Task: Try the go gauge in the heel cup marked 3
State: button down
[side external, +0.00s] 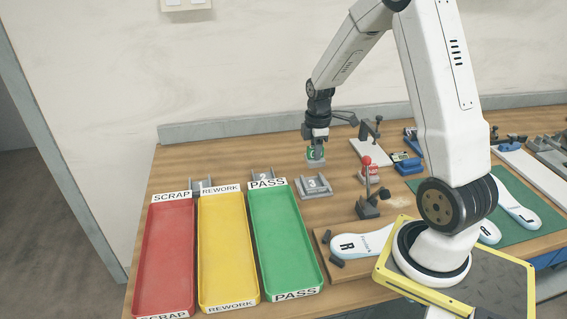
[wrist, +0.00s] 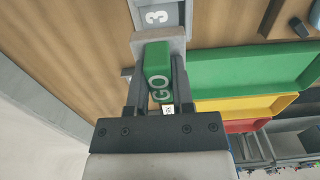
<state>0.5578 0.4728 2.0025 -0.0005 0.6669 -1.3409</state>
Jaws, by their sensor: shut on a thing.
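My gripper (side external: 316,146) is shut on the green go gauge (wrist: 157,62), which has "GO" on its side and a grey block at its far end. The gauge also shows in the side view (side external: 314,155), hanging roughly upright in the air. The grey heel cup marked 3 (side external: 313,185) sits on the table below the gauge, with a visible gap between them in the side view. In the wrist view the cup's numbered face (wrist: 158,16) shows just beyond the gauge's grey end. The rest of the cup is hidden or out of frame there.
Red scrap (side external: 166,255), yellow rework (side external: 226,250) and green pass (side external: 284,240) trays lie at the left. Cups 1 (side external: 202,186) and 2 (side external: 263,177) stand behind them. A red-knobbed stand (side external: 367,205) is right of cup 3.

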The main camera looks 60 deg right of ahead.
jog(key=shift+r, duration=0.65)
